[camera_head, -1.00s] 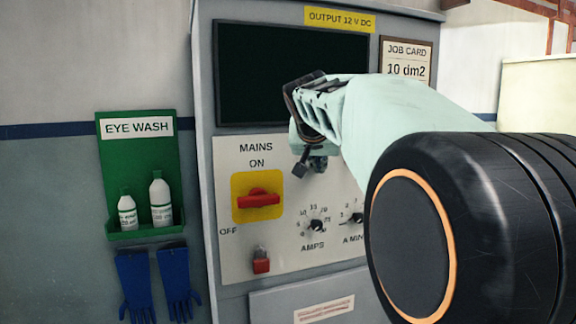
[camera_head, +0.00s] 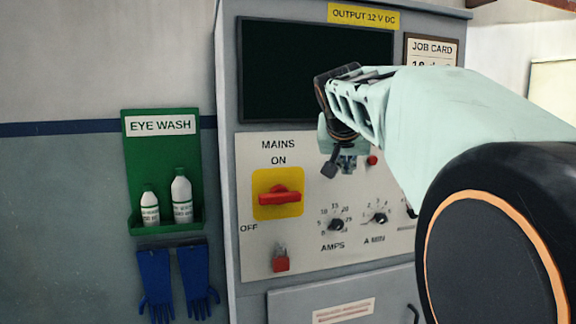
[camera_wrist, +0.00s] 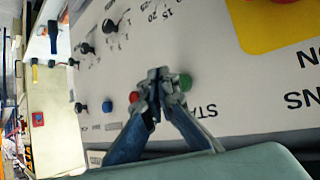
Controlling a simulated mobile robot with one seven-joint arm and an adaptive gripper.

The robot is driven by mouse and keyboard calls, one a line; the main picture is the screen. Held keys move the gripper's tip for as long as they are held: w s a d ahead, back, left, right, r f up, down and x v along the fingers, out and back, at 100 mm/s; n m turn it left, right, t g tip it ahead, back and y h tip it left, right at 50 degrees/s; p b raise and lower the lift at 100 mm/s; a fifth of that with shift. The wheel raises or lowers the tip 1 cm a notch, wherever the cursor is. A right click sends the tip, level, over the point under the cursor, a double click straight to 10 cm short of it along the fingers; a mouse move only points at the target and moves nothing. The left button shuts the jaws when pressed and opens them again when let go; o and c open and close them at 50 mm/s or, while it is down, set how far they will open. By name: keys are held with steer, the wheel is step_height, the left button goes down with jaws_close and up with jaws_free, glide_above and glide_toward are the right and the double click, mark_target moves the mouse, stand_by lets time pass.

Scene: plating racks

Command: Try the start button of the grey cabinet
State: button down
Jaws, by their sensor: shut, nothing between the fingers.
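The grey cabinet (camera_head: 227,200) stands in front of me with a pale control panel (camera_head: 310,250). In the wrist view a green button (camera_wrist: 186,82) shows beside a partly covered label beginning "STA". My gripper (camera_wrist: 158,76) is shut and empty, its tips close to the green button's left side in the picture; I cannot tell whether they touch. A red button (camera_wrist: 134,97) is on the other side of the tips. In the head view my gripper (camera_head: 346,168) is in front of the panel's upper part and hides the green button. The red button (camera_head: 372,160) shows just right of it.
The mains switch (camera_head: 279,195), red on yellow, is left of my gripper, with a red padlock (camera_head: 281,262) below. Knobs labelled AMPS (camera_head: 337,225) and A MIN (camera_head: 380,219) are below. A dark screen (camera_head: 285,70) is above. An eye-wash station (camera_head: 133,160) hangs left.

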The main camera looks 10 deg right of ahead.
steer(key=s+b, duration=0.1)
steer(key=s, duration=0.3)
steer(key=shift+r, duration=0.1)
stand_by(0.7)
